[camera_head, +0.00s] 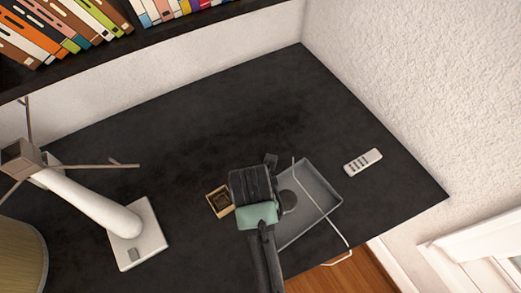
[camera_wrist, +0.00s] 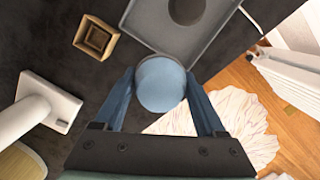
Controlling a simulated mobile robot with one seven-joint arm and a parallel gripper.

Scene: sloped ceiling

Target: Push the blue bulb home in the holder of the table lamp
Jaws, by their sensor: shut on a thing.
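My gripper (camera_wrist: 160,76) is shut on the blue bulb (camera_wrist: 160,86), whose round end shows between the two fingers in the wrist view. In the head view my gripper (camera_head: 253,186) hangs over the middle of the table, and the bulb is hidden there. The table lamp stands to the left, with a white base (camera_head: 148,243) and a thick white post (camera_head: 90,204). At the post's top is a brown, box-like holder (camera_head: 20,158) with thin spokes around it. The bulb is well apart from the holder. The wrist view shows only the lamp's base (camera_wrist: 58,102) and lower post.
A small wooden box (camera_head: 213,207) and a grey tray (camera_head: 318,181) with a dark round spot lie by my gripper. A white cord (camera_head: 322,209) crosses the tray. A remote (camera_head: 362,162) lies right, a shade (camera_head: 20,262) bottom left. A bookshelf (camera_head: 150,38) borders the back.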

